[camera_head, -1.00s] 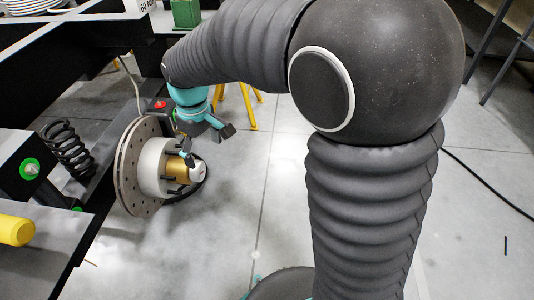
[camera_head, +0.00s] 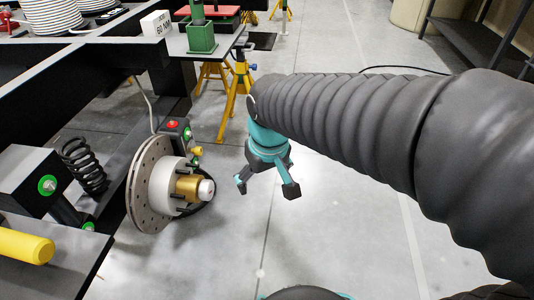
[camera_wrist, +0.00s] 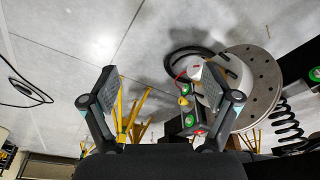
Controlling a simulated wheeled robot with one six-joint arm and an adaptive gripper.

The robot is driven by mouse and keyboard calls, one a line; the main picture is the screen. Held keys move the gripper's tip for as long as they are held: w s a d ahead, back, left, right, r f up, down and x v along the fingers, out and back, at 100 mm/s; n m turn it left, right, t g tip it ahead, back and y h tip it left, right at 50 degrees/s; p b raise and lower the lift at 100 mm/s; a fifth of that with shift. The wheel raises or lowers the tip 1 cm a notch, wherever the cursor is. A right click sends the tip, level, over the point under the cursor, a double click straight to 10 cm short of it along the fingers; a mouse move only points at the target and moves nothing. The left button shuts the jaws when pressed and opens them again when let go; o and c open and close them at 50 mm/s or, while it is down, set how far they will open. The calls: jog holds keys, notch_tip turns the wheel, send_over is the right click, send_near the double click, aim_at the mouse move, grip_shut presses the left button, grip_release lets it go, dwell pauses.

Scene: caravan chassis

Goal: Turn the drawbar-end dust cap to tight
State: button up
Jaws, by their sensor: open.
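The wheel hub stands at the left of the head view, with a perforated brake disc (camera_head: 144,184) and a pale drum (camera_head: 166,184). A gold cylinder (camera_head: 187,187) sticks out of the drum and ends in a white cap (camera_head: 206,190). I cannot tell from its look whether the cap is tight. The cap (camera_wrist: 194,72) and disc (camera_wrist: 259,85) also show upside down in the wrist view. My gripper (camera_head: 266,188) is open and empty, fingers pointing down, to the right of the cap and clear of it. It also shows in the wrist view (camera_wrist: 156,90).
A black box with a red button (camera_head: 173,126) sits behind the disc. A coil spring (camera_head: 84,164) and yellow cylinder (camera_head: 26,246) are at left. A yellow stand (camera_head: 239,92) stands behind my gripper. The floor (camera_head: 330,220) right of the hub is clear.

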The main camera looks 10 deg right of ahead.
jog(key=shift+s+d+r+m+t, duration=0.15)
jog(key=shift+s+d+r+m, duration=0.15)
jog(key=shift+s+d, duration=0.25)
jog(key=shift+s+d+r+m+t, duration=0.15)
jog(key=shift+s+d+r+m, duration=0.1)
jog(key=shift+s+d, duration=0.3)
